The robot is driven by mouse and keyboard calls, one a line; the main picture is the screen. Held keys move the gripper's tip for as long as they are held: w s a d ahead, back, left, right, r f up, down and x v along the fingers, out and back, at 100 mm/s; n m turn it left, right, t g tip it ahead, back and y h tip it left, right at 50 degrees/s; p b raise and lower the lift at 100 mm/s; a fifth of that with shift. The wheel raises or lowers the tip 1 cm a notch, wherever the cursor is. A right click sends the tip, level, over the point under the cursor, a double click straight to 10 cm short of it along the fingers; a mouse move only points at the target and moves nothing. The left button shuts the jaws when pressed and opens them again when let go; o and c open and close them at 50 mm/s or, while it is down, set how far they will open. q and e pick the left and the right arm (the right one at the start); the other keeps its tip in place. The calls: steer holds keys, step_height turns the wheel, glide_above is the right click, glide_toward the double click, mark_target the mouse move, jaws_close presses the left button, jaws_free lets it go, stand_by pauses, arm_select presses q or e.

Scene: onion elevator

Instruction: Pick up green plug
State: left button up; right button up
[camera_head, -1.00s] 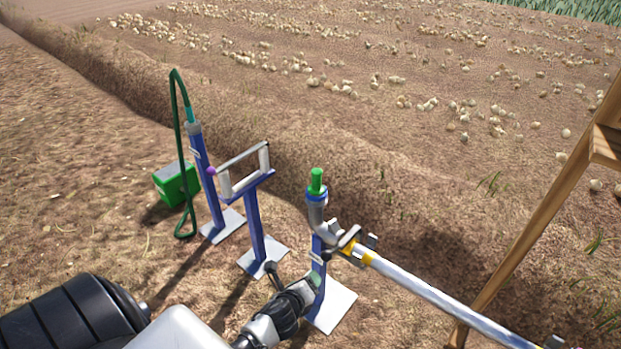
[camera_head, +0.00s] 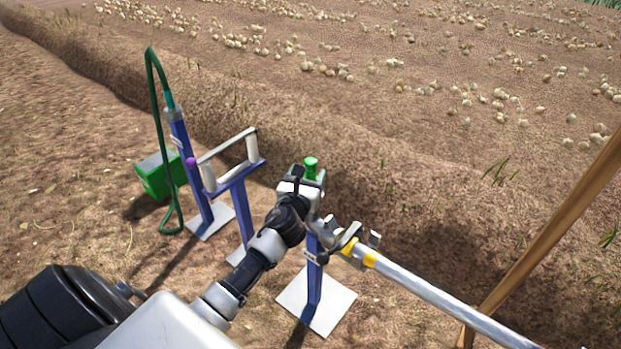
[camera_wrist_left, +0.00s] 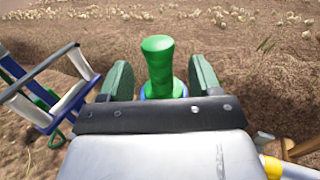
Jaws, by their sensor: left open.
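The green plug (camera_head: 311,165) stands upright at the top of the right-hand blue post (camera_head: 314,283). My left gripper (camera_head: 306,175) is at the plug, and its body hides the plug's lower part in the head view. In the left wrist view the green plug (camera_wrist_left: 158,66) stands between the two open fingers (camera_wrist_left: 162,80), with a gap on both sides. A blue ring shows at its foot. My right gripper is not in view.
A grey pipe with a yellow band (camera_head: 430,293) runs right from the post. To the left stand a blue post with a white-handled frame (camera_head: 228,163), a post with a green hose (camera_head: 155,90) and a green box (camera_head: 160,175). A wooden beam (camera_head: 550,235) slants at right.

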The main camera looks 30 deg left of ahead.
mark_target(309, 172)
arm_select(q)
steer(key=x, duration=0.3)
steer(key=shift+w+a+f, duration=0.1)
steer(key=shift+f, duration=0.05)
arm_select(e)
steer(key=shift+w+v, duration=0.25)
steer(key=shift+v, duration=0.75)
arm_select(q)
steer(key=shift+c, duration=0.4)
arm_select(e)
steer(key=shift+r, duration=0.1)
arm_select(q)
steer(key=c, duration=0.9)
steer(key=shift+c, duration=0.3)
